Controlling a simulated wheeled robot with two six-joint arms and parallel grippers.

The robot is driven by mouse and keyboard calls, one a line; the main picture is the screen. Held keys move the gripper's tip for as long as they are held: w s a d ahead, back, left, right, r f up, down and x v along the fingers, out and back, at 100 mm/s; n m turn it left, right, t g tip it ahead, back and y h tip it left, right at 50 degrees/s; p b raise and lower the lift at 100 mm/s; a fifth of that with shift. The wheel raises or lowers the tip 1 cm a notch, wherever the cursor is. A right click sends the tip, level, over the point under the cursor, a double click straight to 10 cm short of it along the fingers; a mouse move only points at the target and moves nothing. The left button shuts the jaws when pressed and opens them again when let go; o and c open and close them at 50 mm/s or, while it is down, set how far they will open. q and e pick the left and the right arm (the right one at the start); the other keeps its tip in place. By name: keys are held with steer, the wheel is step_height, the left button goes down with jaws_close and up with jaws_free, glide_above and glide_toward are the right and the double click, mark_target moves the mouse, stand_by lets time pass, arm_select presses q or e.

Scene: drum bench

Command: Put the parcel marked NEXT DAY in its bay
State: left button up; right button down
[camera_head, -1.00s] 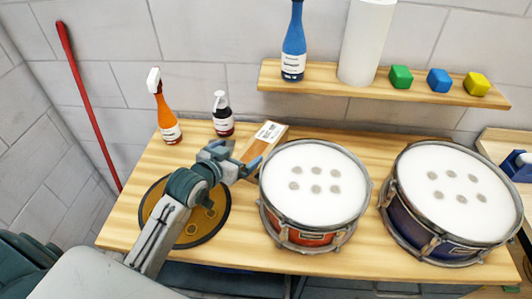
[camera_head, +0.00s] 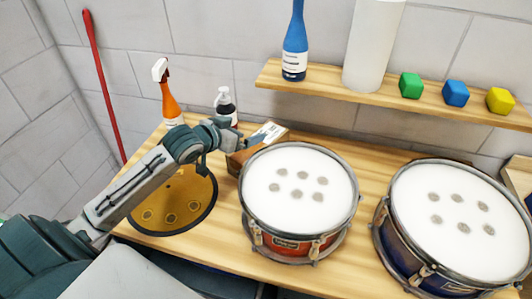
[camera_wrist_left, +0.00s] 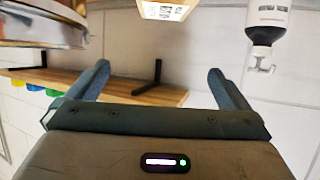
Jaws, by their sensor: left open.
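A brown parcel (camera_head: 238,160) with a white label on top lies on the bench behind the red drum; its print is too small to read. It also shows at the top of the left wrist view (camera_wrist_left: 168,12), cut off by the frame edge. My left gripper (camera_head: 243,140) is beside the parcel in the head view and hides part of it. In the left wrist view its two fingers (camera_wrist_left: 158,75) stand wide apart with nothing between them; the parcel lies beyond the tips. My right gripper is not in view. I cannot pick out a marked bay.
A red drum (camera_head: 299,190) and a blue drum (camera_head: 458,220) fill the bench's middle and right. A brass disc (camera_head: 178,200) lies under my left arm. An orange spray bottle (camera_head: 169,104) and a dark bottle (camera_head: 225,102) stand behind. A shelf (camera_head: 390,108) holds several items.

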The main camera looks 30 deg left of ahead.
mark_target(246, 152)
arm_select(q)
steer(key=f, duration=0.3)
steer(key=f+p, duration=0.1)
steer(key=f, duration=0.1)
steer(key=shift+s+a+f, duration=0.2)
steer(key=shift+a+f, duration=0.1)
steer(key=shift+f, duration=0.05)
steer(key=shift+w+d+f, duration=0.25)
steer(key=shift+w+f, duration=0.25)
steer(key=shift+f, duration=0.15)
steer(key=shift+w+f, duration=0.35)
steer(key=shift+w, duration=0.3)
steer(key=p+x, duration=0.1)
steer(key=x, duration=0.3)
steer(key=shift+w+d, duration=0.1)
steer(key=shift+w, duration=0.25)
steer(key=shift+w+f+p, duration=0.25)
steer(key=shift+w+p, duration=0.05)
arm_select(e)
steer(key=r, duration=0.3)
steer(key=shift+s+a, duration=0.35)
arm_select(q)
steer(key=shift+s, duration=0.1)
